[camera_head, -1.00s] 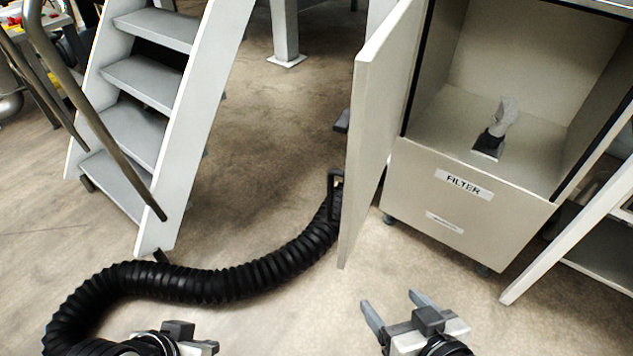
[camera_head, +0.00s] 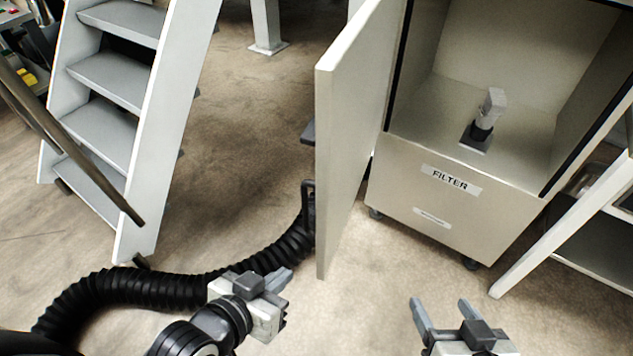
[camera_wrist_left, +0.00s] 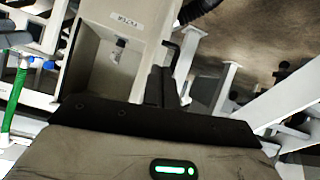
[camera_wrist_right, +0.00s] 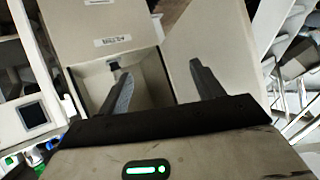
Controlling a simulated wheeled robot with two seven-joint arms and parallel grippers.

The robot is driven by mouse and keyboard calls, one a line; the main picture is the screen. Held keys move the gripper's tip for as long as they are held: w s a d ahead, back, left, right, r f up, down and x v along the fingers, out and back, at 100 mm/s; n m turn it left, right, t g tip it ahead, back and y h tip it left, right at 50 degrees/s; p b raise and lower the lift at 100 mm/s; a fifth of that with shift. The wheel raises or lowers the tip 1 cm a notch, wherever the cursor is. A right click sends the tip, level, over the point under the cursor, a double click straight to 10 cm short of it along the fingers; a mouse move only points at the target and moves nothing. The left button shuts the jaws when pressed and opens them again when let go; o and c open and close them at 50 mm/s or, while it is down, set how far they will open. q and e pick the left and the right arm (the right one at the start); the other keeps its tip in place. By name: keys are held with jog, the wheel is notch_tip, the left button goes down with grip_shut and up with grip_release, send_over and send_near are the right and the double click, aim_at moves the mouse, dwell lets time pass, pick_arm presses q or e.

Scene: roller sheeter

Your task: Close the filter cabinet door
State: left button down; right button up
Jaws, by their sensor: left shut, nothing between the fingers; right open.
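The filter cabinet (camera_head: 440,205) stands at the right in the head view, with a "FILTER" label on its lower front. Its door (camera_head: 350,130) hangs wide open on the left side, with a dark handle (camera_head: 308,200) on its outer face. A small grey fitting (camera_head: 487,115) stands inside. My left gripper (camera_head: 285,282) is shut and empty, in front of and left of the door's lower edge, apart from it. My right gripper (camera_head: 440,308) is open and empty, in front of the cabinet. The right wrist view shows the cabinet (camera_wrist_right: 105,40) and door (camera_wrist_right: 215,50) beyond its fingers.
A black corrugated hose (camera_head: 150,290) lies on the floor at the left, passing behind my left gripper. White steps (camera_head: 110,130) stand at the left. A slanted white frame leg (camera_head: 560,235) is right of the cabinet. Floor before the cabinet is clear.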

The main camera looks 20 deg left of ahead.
pick_arm(q)
jog(key=s+a+g+y+p, duration=0.1)
jog(key=s+a+g+p, duration=0.2)
jog(key=s+a+g, duration=0.3)
jog(key=w+a+r+n+t+h, duration=0.5)
jog(key=w+r+n+t+h, duration=0.1)
jog(key=w+r+n+h, duration=0.45)
jog(key=w+d+f+p, duration=0.1)
jog(key=w+d, duration=0.4)
jog(key=d, duration=0.6)
jog(key=shift+w+d+m+h+p, duration=0.15)
jog(key=shift+d+m+h+p, duration=0.25)
jog(key=shift+p, duration=0.35)
pick_arm(e)
jog(key=shift+s+d+r+g+h, duration=0.25)
jog(key=shift+s+r+g, duration=0.25)
jog(key=shift+s+r, duration=0.3)
